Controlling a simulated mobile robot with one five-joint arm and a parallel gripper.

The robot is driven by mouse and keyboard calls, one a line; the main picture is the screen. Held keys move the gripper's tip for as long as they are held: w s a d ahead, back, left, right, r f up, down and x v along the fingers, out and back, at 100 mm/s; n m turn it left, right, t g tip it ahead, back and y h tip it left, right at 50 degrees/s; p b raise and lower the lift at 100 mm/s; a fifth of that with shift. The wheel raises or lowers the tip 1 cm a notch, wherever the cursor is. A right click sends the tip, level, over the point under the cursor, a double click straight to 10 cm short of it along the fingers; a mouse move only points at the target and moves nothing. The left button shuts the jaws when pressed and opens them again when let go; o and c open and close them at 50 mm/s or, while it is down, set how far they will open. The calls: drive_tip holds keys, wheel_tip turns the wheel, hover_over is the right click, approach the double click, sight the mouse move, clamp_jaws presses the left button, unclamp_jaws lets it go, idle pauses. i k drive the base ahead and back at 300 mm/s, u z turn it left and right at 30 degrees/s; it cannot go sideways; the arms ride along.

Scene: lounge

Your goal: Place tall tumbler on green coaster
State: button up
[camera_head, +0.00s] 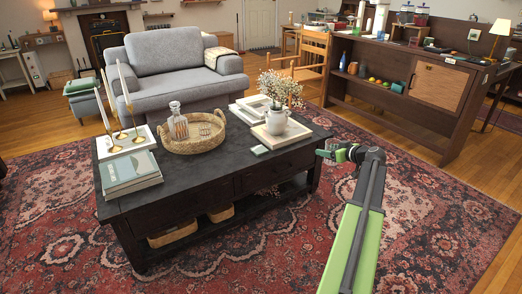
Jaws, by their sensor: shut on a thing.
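My gripper (331,152) is at the end of my green and grey arm, just off the right end of the dark coffee table (215,168). It is shut on a small clear, greyish thing, which looks like the tall tumbler (324,154); its full shape is too small and too covered by the jaws to tell. The gripper and the coaster are clearly apart.
Behind the coaster, a white flower vase (276,122) stands on books. A wicker tray (193,145) with a decanter, stacked books (131,172) and candlesticks (120,133) fill the left. Bare tabletop surrounds the coaster. A dark sideboard (400,85) stands back right.

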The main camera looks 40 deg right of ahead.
sight(259, 149)
drive_tip(key=z, duration=0.05)
drive_tip(key=i, duration=1)
drive_tip(key=u, duration=0.05)
